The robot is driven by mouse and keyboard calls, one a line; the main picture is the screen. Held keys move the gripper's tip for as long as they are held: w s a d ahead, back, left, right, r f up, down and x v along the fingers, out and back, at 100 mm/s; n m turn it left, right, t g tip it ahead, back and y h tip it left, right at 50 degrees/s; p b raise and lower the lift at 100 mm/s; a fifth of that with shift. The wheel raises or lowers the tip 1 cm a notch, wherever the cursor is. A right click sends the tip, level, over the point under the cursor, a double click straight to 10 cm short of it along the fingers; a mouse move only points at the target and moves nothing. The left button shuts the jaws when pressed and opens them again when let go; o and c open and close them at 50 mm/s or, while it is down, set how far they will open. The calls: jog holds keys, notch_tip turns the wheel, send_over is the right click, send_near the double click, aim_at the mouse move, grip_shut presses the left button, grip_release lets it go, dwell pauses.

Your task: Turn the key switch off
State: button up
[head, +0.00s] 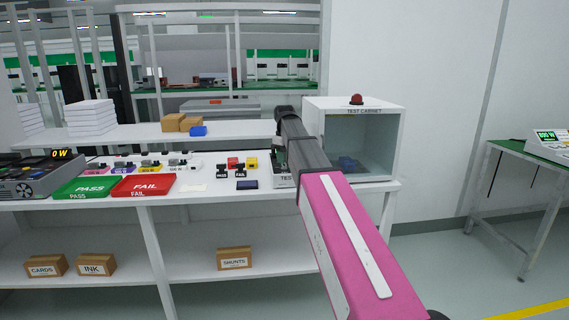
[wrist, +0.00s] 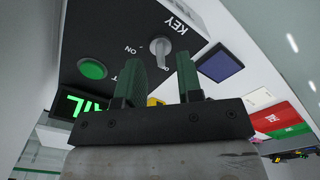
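I cannot surely tell which mark the grip points to. My gripper (wrist: 161,68) is open, its two green fingers apart and nothing visible held between them. The fingertips are close to the knob, seemingly one to each side; contact cannot be told. In the head view my arm hides the switch.
The test cabinet (head: 393,150) stands right of my arm. Green PASS (head: 88,188) and red FAIL (head: 143,186) trays lie to the left on the bench.

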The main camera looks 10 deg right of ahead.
notch_tip(320, 180, up, 8)
dwell(0.4)
jog(key=shift+r, duration=0.1)
